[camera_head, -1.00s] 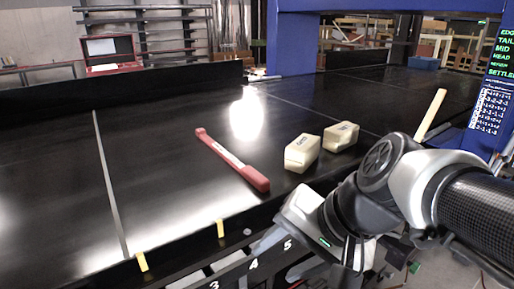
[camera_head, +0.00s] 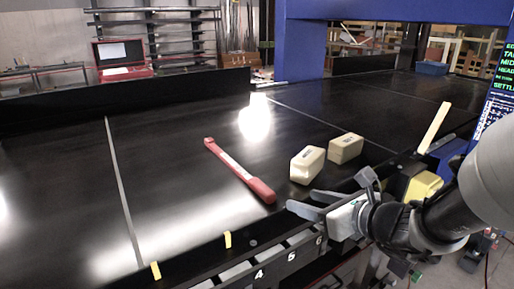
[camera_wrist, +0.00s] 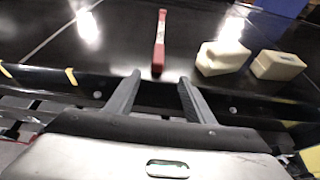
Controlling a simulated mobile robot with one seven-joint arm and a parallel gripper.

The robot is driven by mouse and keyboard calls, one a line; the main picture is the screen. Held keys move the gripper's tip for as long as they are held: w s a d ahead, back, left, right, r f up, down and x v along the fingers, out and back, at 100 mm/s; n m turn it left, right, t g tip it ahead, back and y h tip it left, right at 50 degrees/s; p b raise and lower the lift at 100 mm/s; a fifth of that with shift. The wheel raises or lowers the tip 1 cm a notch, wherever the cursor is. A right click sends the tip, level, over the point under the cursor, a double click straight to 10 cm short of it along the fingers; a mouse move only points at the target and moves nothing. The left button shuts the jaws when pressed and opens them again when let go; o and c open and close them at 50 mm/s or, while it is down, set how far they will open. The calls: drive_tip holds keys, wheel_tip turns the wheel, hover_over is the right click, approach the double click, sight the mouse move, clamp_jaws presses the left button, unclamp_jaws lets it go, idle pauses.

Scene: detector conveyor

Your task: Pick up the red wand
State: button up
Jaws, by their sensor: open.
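The red wand (camera_head: 240,171) lies flat on the black conveyor belt (camera_head: 180,180), with a white label along its shaft and its thick end towards the near edge. It also shows in the wrist view (camera_wrist: 159,42), ahead of my gripper and roughly in line with the gap between the fingers. My gripper (camera_head: 305,203) is open and empty at the conveyor's near edge, to the right of the wand's thick end and apart from it. Both fingers show spread in the wrist view (camera_wrist: 157,88).
Two cream blocks (camera_head: 307,165) (camera_head: 345,148) stand on the belt just right of the wand. Yellow tabs (camera_head: 228,240) and a numbered rail (camera_head: 262,272) line the near edge. A blue frame (camera_head: 300,45) spans the belt behind. The belt left of the wand is clear.

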approach(269, 192)
drive_tip(key=x, duration=0.4)
drive_tip(key=shift+w+d, duration=0.1)
drive_tip(key=shift+w, duration=0.05)
drive_tip(key=b+x, duration=0.1)
drive_tip(key=x, duration=0.4)
drive_tip(key=shift+f, duration=0.1)
clamp_jaws()
